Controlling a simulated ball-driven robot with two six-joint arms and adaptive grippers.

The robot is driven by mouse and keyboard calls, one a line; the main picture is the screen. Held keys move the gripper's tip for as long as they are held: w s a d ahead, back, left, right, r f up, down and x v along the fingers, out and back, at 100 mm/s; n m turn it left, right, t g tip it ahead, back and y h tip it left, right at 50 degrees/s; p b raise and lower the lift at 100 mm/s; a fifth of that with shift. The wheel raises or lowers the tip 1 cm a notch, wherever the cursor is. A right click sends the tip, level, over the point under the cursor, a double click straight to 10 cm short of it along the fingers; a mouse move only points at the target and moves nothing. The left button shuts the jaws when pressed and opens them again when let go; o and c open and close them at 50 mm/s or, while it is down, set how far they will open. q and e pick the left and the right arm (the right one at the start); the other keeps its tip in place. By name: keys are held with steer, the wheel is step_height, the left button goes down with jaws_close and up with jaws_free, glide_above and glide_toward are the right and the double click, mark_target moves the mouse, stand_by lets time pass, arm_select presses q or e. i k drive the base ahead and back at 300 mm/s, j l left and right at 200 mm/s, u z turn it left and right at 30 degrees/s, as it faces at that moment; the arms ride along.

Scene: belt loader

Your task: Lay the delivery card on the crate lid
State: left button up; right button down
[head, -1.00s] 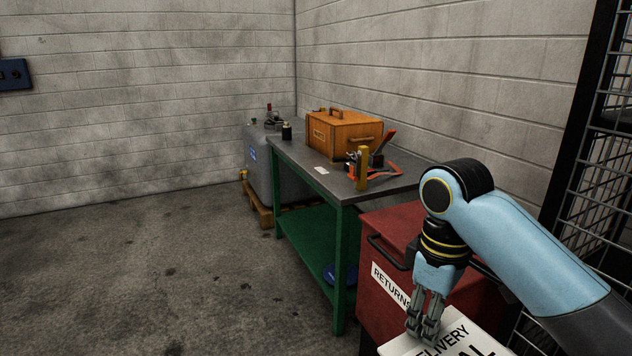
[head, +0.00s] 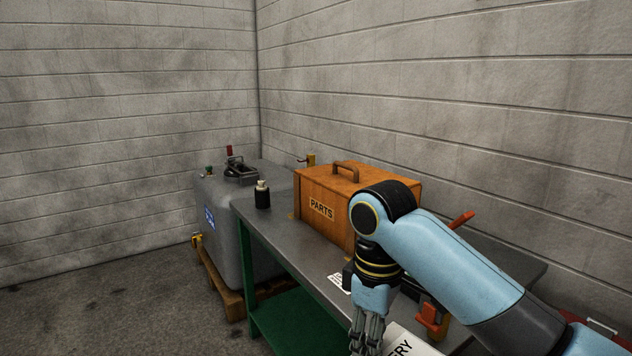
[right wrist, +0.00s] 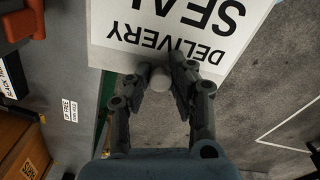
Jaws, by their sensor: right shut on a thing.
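The orange wooden crate marked PARTS (head: 318,207) stands on the grey bench. Its lid (head: 323,175) is closed, with a brown handle on top and nothing else seen lying on it. My right gripper (head: 366,338) is in front of the crate and lower in the head picture, its arm covering the crate's right part. It is shut on the edge of the white delivery card (head: 408,343), which is cut off by the frame. In the right wrist view the card (right wrist: 150,50) reads upside down beyond the fingers (right wrist: 158,82). My left gripper is not in view.
The grey bench top (head: 300,255) has a dark bottle (head: 262,196) left of the crate and red-orange tools (head: 430,318) partly behind my right arm. A grey tank (head: 222,215) stands beyond the bench. Brick walls close the back and right.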

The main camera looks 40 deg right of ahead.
mark_target(366, 172)
steer(key=i, duration=2.2)
steer(key=i+z, duration=0.25)
steer(key=z, duration=0.2)
steer(key=i+j+z, duration=0.15)
steer(key=z, duration=0.25)
steer(key=i+j+z, duration=0.2)
steer(key=i+z, duration=0.25)
steer(key=k+z, duration=0.1)
steer(key=z, duration=0.3)
